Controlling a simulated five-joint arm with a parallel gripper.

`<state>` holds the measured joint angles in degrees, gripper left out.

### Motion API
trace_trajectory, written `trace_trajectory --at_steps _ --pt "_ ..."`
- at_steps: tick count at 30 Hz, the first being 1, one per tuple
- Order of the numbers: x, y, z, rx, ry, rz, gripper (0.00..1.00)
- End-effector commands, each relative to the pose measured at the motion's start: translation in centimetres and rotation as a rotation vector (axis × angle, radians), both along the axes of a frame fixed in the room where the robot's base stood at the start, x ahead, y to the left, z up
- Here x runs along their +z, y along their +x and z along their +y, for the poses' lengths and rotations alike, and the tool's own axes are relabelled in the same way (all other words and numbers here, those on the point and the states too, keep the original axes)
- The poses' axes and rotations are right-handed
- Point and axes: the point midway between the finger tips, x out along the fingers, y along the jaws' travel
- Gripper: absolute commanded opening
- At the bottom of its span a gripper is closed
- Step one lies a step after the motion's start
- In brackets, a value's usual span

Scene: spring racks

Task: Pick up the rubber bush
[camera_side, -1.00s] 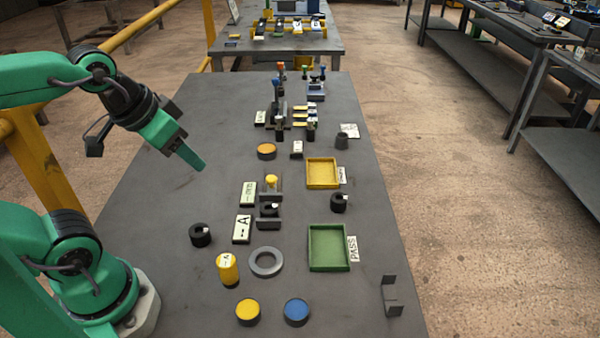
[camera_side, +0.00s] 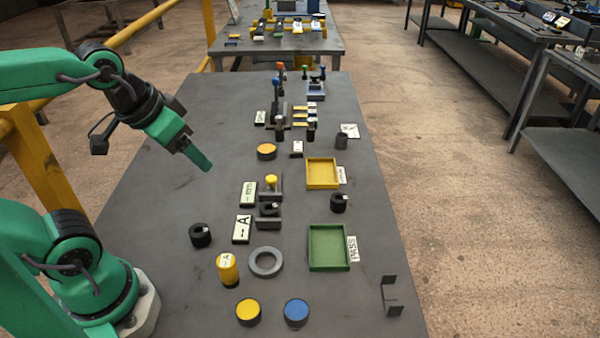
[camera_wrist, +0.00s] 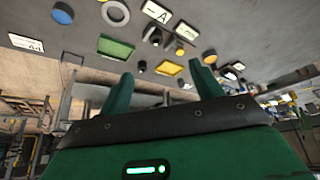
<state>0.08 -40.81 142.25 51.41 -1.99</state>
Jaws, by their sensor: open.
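Black ring-shaped pieces that look like rubber bushes stand on the grey bench. One (camera_side: 200,235) is at the left, one (camera_side: 339,203) stands right of the centre between the two trays, and one (camera_side: 268,210) sits in a small grey holder. I cannot tell which one the task means. My gripper (camera_side: 204,163) is above the bench's left side, well apart from all of them. In the wrist view my gripper (camera_wrist: 161,70) is open, with nothing between its fingers. A black piece (camera_wrist: 142,66) shows beyond the fingers.
A green tray (camera_side: 313,266) and a yellow tray (camera_side: 309,184) lie on the right. A grey ring (camera_side: 279,262), a yellow cylinder (camera_side: 228,270), and yellow (camera_side: 248,311) and blue (camera_side: 296,311) discs stand in front. The bench's left middle is clear.

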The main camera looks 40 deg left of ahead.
Motion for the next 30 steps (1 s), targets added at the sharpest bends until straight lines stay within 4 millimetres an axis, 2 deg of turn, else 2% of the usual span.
trace_trajectory --at_steps 14,23,30 --pt "-2.3 5.6 -0.4 0.250 -0.109 0.155 0.65" --pt "-5.5 9.5 -0.8 0.446 -0.163 0.261 0.65" --pt "-8.9 12.4 -1.1 0.606 -0.190 0.339 0.65"
